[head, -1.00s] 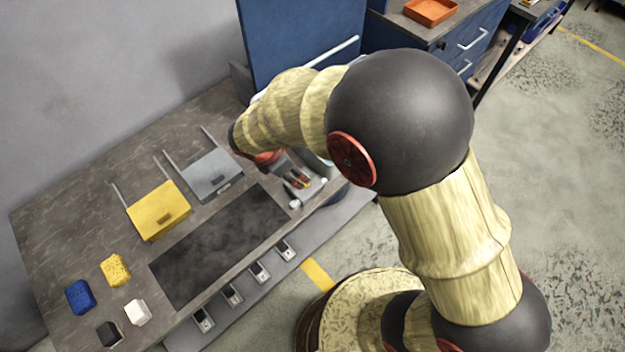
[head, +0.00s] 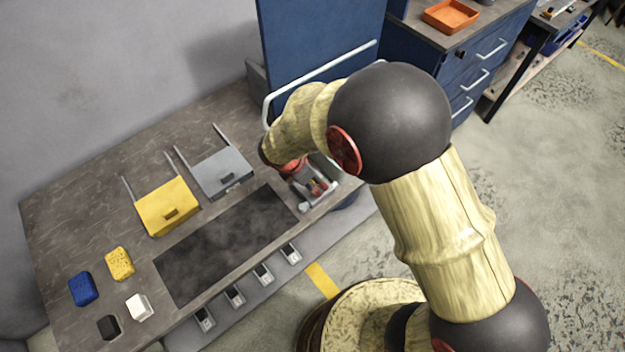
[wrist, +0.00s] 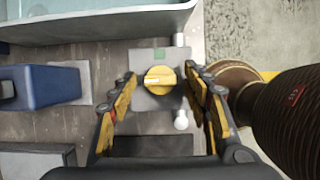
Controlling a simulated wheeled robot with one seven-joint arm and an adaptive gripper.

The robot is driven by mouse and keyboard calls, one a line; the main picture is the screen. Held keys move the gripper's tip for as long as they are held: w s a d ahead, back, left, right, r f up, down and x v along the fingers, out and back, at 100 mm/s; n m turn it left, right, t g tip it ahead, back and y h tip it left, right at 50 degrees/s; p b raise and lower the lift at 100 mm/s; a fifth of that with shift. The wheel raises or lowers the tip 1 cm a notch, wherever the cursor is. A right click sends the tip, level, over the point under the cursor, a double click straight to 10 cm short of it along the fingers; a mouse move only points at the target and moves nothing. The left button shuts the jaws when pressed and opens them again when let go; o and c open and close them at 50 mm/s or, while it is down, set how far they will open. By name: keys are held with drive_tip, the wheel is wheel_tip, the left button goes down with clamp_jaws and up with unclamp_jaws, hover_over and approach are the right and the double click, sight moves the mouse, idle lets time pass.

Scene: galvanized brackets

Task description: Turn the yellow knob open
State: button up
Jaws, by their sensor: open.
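In the wrist view the yellow knob (wrist: 153,86) has a pale bar across it, lying nearly level. It sits on a grey plate (wrist: 146,101) with a green mark (wrist: 161,55) beyond the knob. My gripper (wrist: 160,79) is open, with one finger to the left of the knob and one to the right. I see a gap on both sides, so no contact shows; the height above the knob is hard to judge. In the head view my gripper (head: 316,184) is over the right end of the workbench, and I cannot make out the knob there.
A white rounded piece (wrist: 181,120) is close to the right finger. The workbench (head: 75,218) bears a yellow panel (head: 165,200), a grey panel (head: 220,172) and a dark mat (head: 225,245).

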drive_tip(key=shift+c, duration=0.2)
drive_tip(key=c, duration=1.1)
drive_tip(key=shift+m, duration=0.3)
drive_tip(key=m+g+p, duration=0.1)
drive_tip(key=m+p, duration=0.1)
drive_tip(key=m, duration=0.1)
drive_tip(key=shift+w+r+m+h, duration=0.1)
drive_tip(key=shift+m+h, duration=0.3)
drive_tip(key=m+g+p, duration=0.2)
drive_tip(key=m, duration=0.2)
drive_tip(key=shift+w+m, duration=0.15)
drive_tip(key=shift+m, duration=0.15)
drive_tip(key=m+g, duration=0.1)
drive_tip(key=m, duration=0.1)
drive_tip(key=m+p, duration=0.1)
drive_tip(key=m, duration=0.1)
drive_tip(key=shift+w+m+g+y, duration=0.1)
drive_tip(key=shift+m+g+y, duration=0.2)
drive_tip(key=shift+g+y, duration=0.1)
drive_tip(key=shift+w+d+m+g+y+p, duration=0.1)
drive_tip(key=shift+m+g+y+p, duration=0.4)
drive_tip(key=shift+m, duration=1.7)
